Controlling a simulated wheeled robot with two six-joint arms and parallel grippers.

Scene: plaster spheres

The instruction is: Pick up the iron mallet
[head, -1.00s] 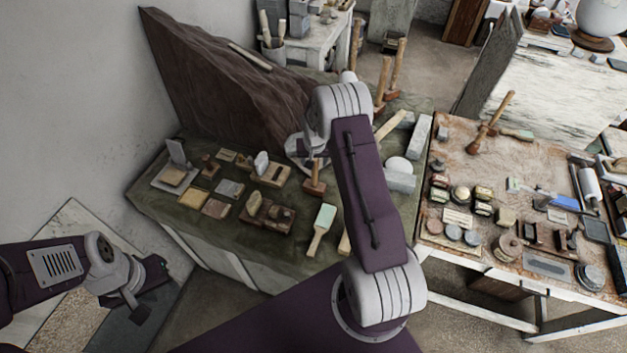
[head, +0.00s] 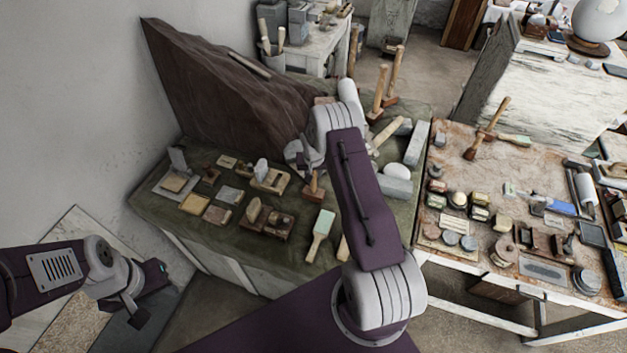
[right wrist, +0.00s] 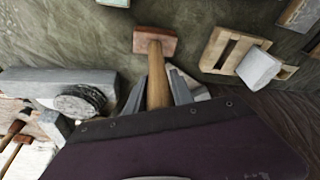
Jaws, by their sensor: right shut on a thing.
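A mallet with a wooden handle and a reddish-brown block head (head: 313,192) is on the green-covered bench, below my right wrist in the head view. In the right wrist view the mallet (right wrist: 155,42) shows its head away from me and its handle running back between the grey fingers. My right gripper (right wrist: 156,88) is shut on that handle. In the head view its fingers are hidden or too small to make out. My left gripper (head: 142,292) is low at the left, away from the bench, and its fingers are not clear.
Wooden trays and small blocks (head: 270,178) lie left of the mallet, with a green-bladed brush (head: 320,235) in front. Grey stone blocks (head: 396,184) stand to the right. A dark slanted slab (head: 215,85) rises behind. Another cluttered table (head: 510,160) stands at the right.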

